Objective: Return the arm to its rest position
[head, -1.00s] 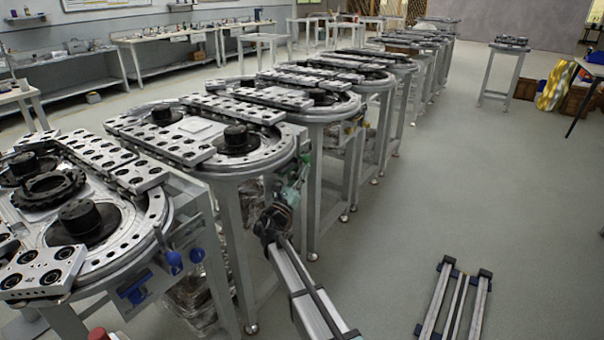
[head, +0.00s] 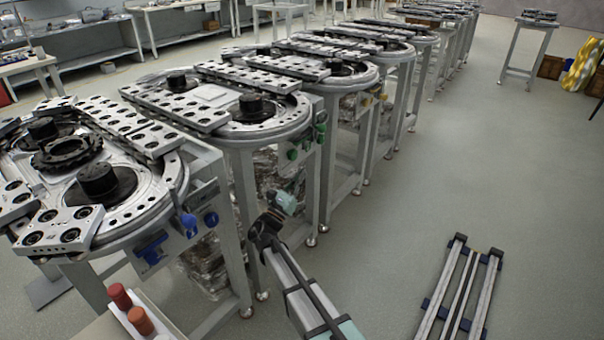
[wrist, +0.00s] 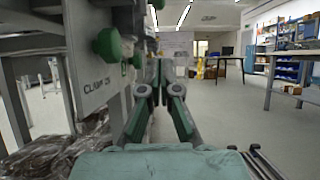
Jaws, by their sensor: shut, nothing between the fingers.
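My gripper (wrist: 162,72) is shut and empty in the wrist view, its two teal fingers meeting ahead of the palm. In the head view my arm reaches up from the bottom centre, beside the row of ring track stations. The teal end of the arm (head: 284,200) shows there just right of the nearer station legs; its fingertips are hard to make out.
Green knobs (wrist: 108,43) stick out from the panel. The nearest ring track (head: 150,195) has blue knobs on its side. A rail frame (head: 459,290) lies on the floor at right. The aisle floor (head: 450,170) is otherwise clear.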

